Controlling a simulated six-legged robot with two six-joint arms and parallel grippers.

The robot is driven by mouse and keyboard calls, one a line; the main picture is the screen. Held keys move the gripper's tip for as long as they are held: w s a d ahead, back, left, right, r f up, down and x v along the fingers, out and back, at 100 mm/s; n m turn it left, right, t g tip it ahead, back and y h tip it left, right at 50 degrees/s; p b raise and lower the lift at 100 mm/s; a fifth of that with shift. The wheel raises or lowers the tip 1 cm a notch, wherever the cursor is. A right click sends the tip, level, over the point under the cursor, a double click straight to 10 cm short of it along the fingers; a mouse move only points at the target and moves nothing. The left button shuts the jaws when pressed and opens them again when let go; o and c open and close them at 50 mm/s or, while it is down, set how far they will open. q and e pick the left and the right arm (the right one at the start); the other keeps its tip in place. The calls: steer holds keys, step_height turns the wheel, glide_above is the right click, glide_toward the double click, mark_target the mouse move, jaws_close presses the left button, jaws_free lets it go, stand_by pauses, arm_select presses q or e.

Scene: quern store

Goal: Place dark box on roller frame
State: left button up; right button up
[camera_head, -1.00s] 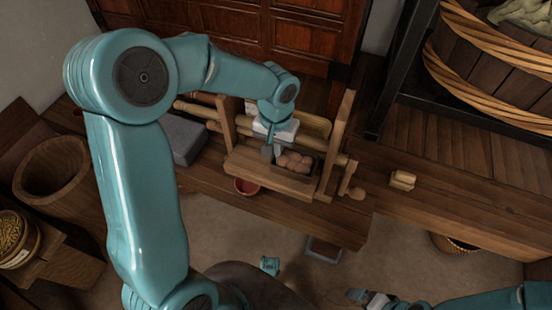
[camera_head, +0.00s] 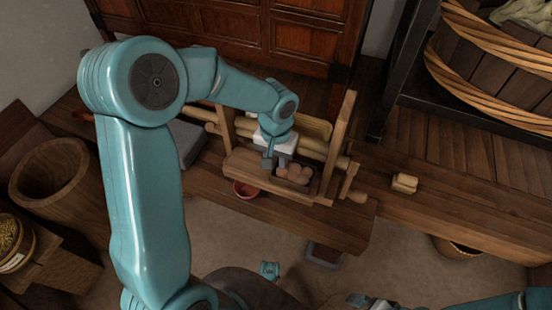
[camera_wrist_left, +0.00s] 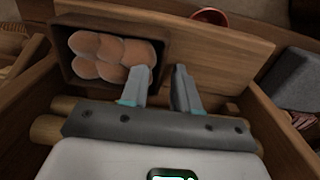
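The dark box (camera_head: 293,179), open-topped and holding several round brown things, is at the roller frame, over its front board. In the left wrist view the box (camera_wrist_left: 66,72) is at upper left. The wooden roller frame (camera_head: 245,168) stands on the bench, with pale rollers between upright side boards. My left gripper (camera_head: 269,161) is at the box's left end. Whether the box rests on the frame is unclear. My right gripper (camera_head: 366,302) is at the bottom edge, its fingers unclear.
A grey block (camera_head: 186,142) lies left of the frame, and a red bowl (camera_head: 245,190) sits in front. A small pale wooden piece (camera_head: 404,184) lies on the bench (camera_head: 460,205) at right, with clear room around it. A wooden tub (camera_head: 52,178) stands far left.

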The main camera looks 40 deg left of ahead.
arm_select(q)
steer(key=shift+r, duration=0.35)
step_height(320, 180, up, 12)
steer(key=p, duration=0.4)
steer(key=shift+f, duration=0.2)
